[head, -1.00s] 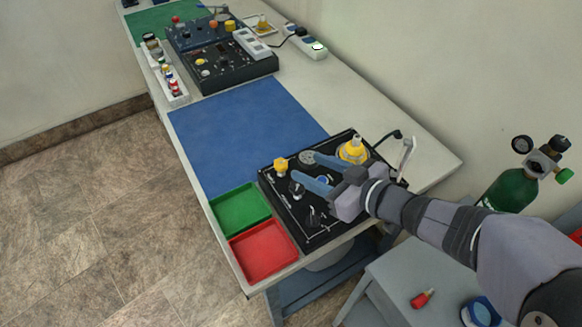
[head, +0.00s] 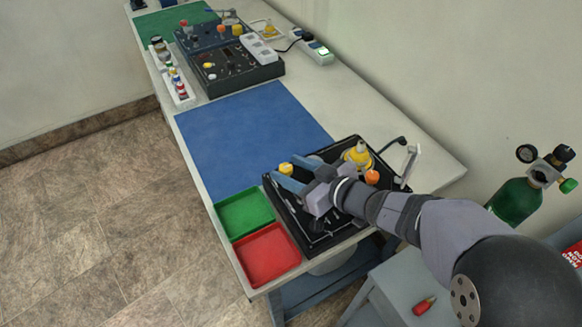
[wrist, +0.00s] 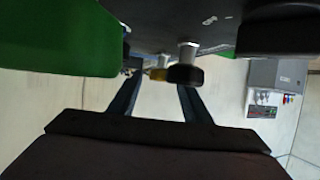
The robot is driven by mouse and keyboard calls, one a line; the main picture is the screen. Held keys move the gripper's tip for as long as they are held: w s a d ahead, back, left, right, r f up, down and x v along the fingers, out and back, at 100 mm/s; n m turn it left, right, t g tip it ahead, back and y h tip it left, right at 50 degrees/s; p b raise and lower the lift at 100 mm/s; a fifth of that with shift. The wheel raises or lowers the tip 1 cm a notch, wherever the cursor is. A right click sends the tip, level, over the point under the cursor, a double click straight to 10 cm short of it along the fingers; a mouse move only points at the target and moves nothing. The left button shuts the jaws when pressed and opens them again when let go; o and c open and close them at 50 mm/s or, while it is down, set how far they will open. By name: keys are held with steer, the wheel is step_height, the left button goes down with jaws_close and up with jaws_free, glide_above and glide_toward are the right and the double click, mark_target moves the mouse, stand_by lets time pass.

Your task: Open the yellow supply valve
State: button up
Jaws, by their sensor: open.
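The black panel (head: 347,233) lies at the front end of the bench. A small yellow knob (head: 285,168), likely the supply valve, stands at its far left corner. A yellow knob also shows in the wrist view (wrist: 157,74), between the fingers and partly behind a black knob (wrist: 185,75). My gripper (head: 292,169) is open over the panel, its blue fingertips on either side of the yellow knob in the head view. Nothing is held. Contact cannot be told. My gripper and arm hide the panel's middle.
A larger yellow fitting (head: 357,154) and an orange knob (head: 372,177) stand on the panel's right side. A green tray (head: 245,213) and a red tray (head: 266,255) lie left of the panel. The blue mat (head: 250,130) is clear. A green cylinder (head: 515,202) stands at right.

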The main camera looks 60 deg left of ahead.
steer(key=shift+a, duration=0.1)
steer(key=shift+c, duration=0.5)
steer(key=c, duration=0.9)
steer(key=shift+w+r+n+g+p, duration=0.1)
steer(key=shift+r+n+g+p, duration=0.25)
steer(key=shift+p, duration=0.8)
steer(key=shift+c, duration=0.2)
steer(key=p, duration=0.1)
steer(key=n+g+p, duration=0.1)
steer(key=shift+w+a+g+h+p, duration=0.1)
steer(key=shift+w+g+h+p, duration=0.05)
steer(key=shift+g+h+p, duration=0.15)
steer(key=shift+a+n+g+h+p, duration=0.1)
steer(key=shift+n+g+h+p, duration=0.2)
steer(key=shift+n+g+p, duration=0.4)
steer(key=shift+f+n+g+h+p, duration=0.25)
steer(key=shift+n+g+h+p, duration=0.25)
steer(key=shift+n+g, duration=0.2)
steer(key=o, duration=1)
steer(key=shift+f, duration=0.1)
